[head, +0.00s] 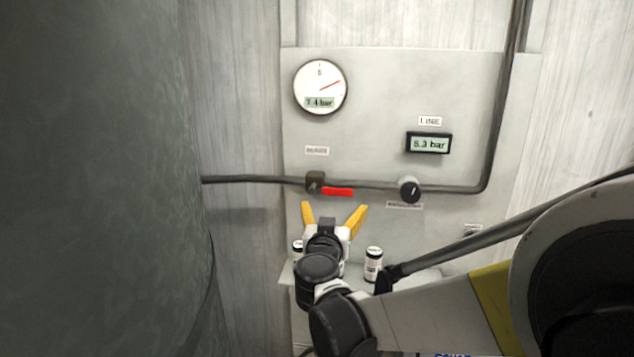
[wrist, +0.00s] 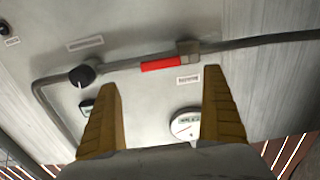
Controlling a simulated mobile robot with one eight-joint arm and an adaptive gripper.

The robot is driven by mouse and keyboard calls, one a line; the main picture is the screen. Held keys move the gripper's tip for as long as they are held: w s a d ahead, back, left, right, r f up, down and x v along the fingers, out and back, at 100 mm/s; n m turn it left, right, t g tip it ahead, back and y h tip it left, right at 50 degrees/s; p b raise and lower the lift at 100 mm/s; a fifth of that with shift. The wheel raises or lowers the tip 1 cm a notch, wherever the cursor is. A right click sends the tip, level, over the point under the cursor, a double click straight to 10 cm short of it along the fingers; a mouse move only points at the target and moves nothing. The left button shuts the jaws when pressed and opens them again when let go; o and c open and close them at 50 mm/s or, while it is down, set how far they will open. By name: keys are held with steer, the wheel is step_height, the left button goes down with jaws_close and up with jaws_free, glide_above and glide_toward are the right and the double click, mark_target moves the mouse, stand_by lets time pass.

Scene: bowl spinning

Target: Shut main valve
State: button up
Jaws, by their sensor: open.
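The main valve (head: 315,182) is a small brown block on the dark pipe, with a red lever handle (head: 338,191) lying along the pipe and pointing right. In the wrist view the red handle (wrist: 161,64) shows beyond and between my fingertips, and the valve body (wrist: 188,50) is just right of it. My gripper (head: 334,208) is open and empty, its two yellow fingers pointing up at the panel just below the valve. The fingers look apart from the handle. The label above the valve is too small to read clearly.
A black knob (head: 409,188) sits on the same pipe to the right. A round gauge (head: 320,87) and a line display (head: 429,143) are above. White canisters (head: 373,264) stand on a shelf below. A large dark green tank (head: 100,180) fills the left side.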

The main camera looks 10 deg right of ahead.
mark_target(337, 192)
steer(key=b+x, duration=0.2)
steer(key=x, duration=0.8)
steer(key=shift+w, duration=0.2)
steer(key=c, duration=1.4)
